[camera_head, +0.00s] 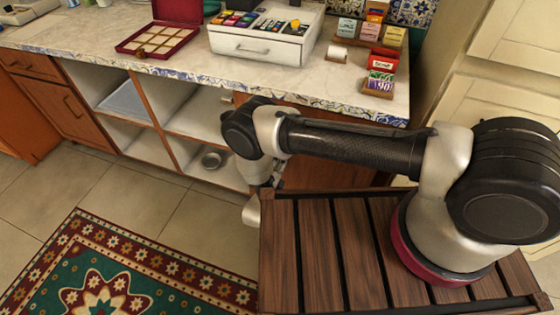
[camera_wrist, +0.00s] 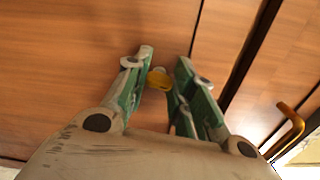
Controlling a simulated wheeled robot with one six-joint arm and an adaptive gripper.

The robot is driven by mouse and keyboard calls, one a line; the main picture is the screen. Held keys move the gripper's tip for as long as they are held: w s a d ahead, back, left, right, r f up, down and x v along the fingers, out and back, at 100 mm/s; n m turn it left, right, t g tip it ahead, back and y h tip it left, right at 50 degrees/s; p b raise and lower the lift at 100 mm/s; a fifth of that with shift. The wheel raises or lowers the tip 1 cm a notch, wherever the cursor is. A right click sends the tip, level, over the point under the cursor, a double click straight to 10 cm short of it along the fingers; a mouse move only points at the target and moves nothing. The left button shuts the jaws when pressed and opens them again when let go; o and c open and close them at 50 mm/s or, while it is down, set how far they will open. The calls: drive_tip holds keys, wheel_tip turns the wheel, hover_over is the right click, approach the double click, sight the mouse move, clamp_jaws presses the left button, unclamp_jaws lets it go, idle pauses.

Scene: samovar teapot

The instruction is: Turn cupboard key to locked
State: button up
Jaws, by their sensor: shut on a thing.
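The cupboard key (camera_wrist: 159,78) is a small brass-coloured piece in the wrist view, between the green fingers of my gripper (camera_wrist: 165,58). My gripper is shut on it. The wooden cupboard door (camera_wrist: 70,60) fills most of the wrist view behind the fingers. The lock and the far part of the key are not clearly seen, so I cannot tell the key's turn. In the head view my arm covers the key, and the cupboard's wooden front (camera_head: 350,120) shows only in part below the counter.
A brass handle (camera_wrist: 291,122) is at the lower right of the wrist view, beyond a dark gap. The counter (camera_head: 180,75) carries a red box (camera_head: 160,38) and a white drawer box (camera_head: 262,48). A patterned rug (camera_head: 110,265) lies on the floor.

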drive_tip(key=shift+n, duration=0.8)
drive_tip(key=shift+a, duration=0.1)
drive_tip(key=o, duration=1)
drive_tip(key=shift+o, duration=0.2)
wheel_tip(320, 180, up, 10)
drive_tip(key=shift+s+f, duration=0.1)
drive_tip(key=shift+s, duration=0.05)
